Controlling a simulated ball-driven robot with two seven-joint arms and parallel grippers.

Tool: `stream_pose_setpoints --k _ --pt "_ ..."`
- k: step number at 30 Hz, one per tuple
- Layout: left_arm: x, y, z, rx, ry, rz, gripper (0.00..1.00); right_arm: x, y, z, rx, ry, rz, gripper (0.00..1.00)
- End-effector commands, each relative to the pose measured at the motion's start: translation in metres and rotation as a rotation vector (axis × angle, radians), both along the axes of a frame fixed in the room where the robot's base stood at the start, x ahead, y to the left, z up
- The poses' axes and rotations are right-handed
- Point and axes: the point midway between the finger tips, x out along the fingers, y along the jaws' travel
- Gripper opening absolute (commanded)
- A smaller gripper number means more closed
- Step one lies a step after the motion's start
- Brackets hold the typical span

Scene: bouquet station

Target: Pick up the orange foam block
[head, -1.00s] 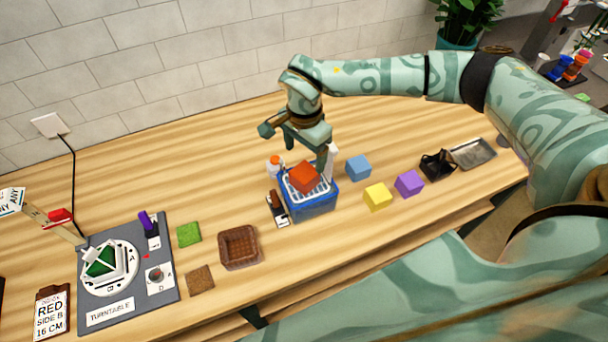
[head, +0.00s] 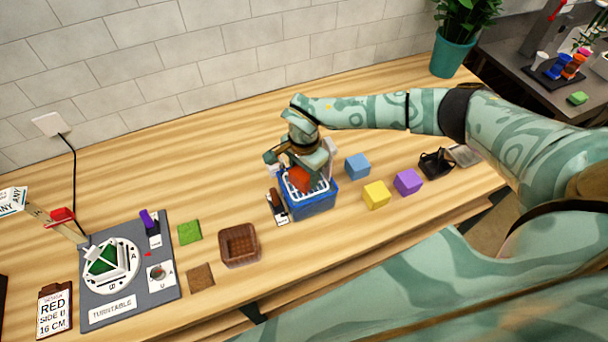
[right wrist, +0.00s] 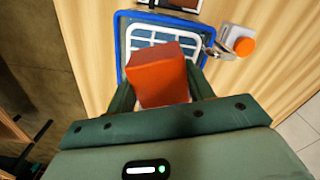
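The orange foam block (head: 299,178) rests on the white grid (head: 318,190) in the blue bin (head: 313,208). In the head view its upper part is hidden by my right gripper (head: 302,165), which is above and around it. In the right wrist view the block (right wrist: 160,77) stands between the two fingers of my right gripper (right wrist: 160,90), one on each side. The fingers are apart, and I see no clear squeeze on the block. My left gripper is not in view.
Blue (head: 357,166), yellow (head: 376,194) and purple (head: 407,182) blocks stand right of the bin. A brown basket (head: 238,262) and a turntable (head: 108,262) are to the left. A bottle with an orange cap (right wrist: 243,46) stands close beside the bin.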

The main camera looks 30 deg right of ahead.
Motion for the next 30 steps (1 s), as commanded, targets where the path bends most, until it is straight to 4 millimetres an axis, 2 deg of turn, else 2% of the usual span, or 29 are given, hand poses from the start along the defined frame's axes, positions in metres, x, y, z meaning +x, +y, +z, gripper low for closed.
stream_pose_setpoints --k 12,16,19,26,30 --pt "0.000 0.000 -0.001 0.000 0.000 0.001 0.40 0.001 0.000 0.004 0.001 -0.002 -0.001 0.26" --pt "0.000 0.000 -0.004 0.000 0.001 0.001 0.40 0.001 0.000 0.016 0.000 -0.004 0.002 0.26" --pt "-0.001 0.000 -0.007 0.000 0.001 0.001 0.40 0.000 -0.001 0.035 0.001 -0.005 0.002 0.26" --pt "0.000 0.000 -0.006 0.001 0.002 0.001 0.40 -0.049 -0.004 0.092 0.000 -0.004 0.002 0.26" --pt "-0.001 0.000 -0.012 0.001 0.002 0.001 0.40 -0.087 -0.005 0.106 0.001 -0.002 0.002 0.26"
